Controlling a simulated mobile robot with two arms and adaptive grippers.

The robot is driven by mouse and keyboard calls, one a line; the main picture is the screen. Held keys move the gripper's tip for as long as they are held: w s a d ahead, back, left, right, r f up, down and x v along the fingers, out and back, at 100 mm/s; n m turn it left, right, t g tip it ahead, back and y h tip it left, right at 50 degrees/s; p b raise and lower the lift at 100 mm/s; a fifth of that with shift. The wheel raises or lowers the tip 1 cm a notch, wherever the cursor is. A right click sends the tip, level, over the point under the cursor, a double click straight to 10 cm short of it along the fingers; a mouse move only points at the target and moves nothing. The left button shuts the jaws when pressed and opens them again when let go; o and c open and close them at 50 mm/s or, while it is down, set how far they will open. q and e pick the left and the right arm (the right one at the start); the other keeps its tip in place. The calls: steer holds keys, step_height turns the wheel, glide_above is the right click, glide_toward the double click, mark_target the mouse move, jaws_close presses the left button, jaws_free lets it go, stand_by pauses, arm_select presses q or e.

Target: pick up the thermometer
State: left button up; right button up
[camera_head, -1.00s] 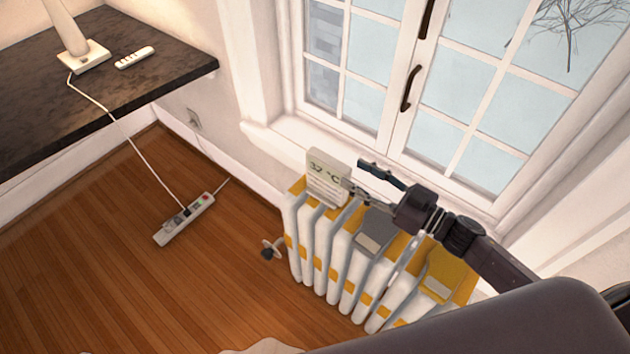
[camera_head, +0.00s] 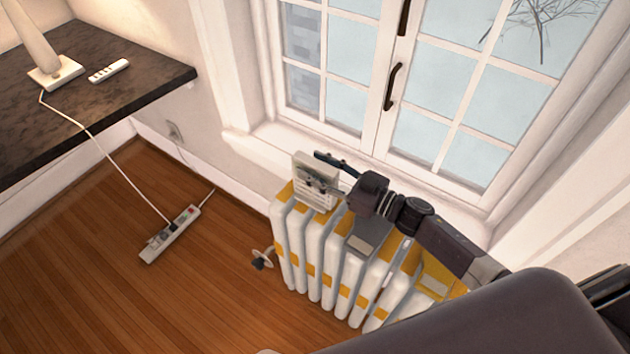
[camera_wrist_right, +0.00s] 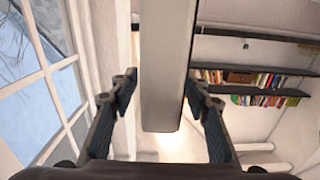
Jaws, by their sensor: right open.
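The thermometer (camera_head: 303,178) is a white upright box on the left end of the radiator. In the right wrist view it is a tall pale slab (camera_wrist_right: 167,70) between the fingers, seen edge on. My right gripper (camera_head: 325,172) is open around it, one finger on the window side and one in front of its display. In the wrist view the open fingers (camera_wrist_right: 163,95) stand on both sides of the slab, with gaps visible. The gripper covers part of the display. My left gripper is not in view.
The white and yellow radiator (camera_head: 315,262) stands below the window (camera_head: 350,70) and its sill (camera_head: 265,140). A power strip (camera_head: 170,234) lies on the open wooden floor.

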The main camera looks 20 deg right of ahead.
steer(key=shift+w+a, duration=0.15)
jaws_close()
stand_by(0.5)
step_height(320, 180, up, 20)
steer(key=p, duration=0.3)
steer(key=s+a+f+m+t+h, duration=0.2)
steer(key=s+a+f, duration=0.1)
steer(key=s+a, duration=0.3)
steer(key=s+d+r+m+t+h, duration=0.1)
steer(key=s+d+m+t+h, duration=0.1)
steer(key=s+d+m+h, duration=0.3)
steer(key=s+d+h, duration=0.2)
steer(key=h, duration=0.2)
steer(key=shift+d+r+m, duration=0.2)
steer(key=shift+d+m, duration=0.05)
steer(key=shift+m, duration=0.15)
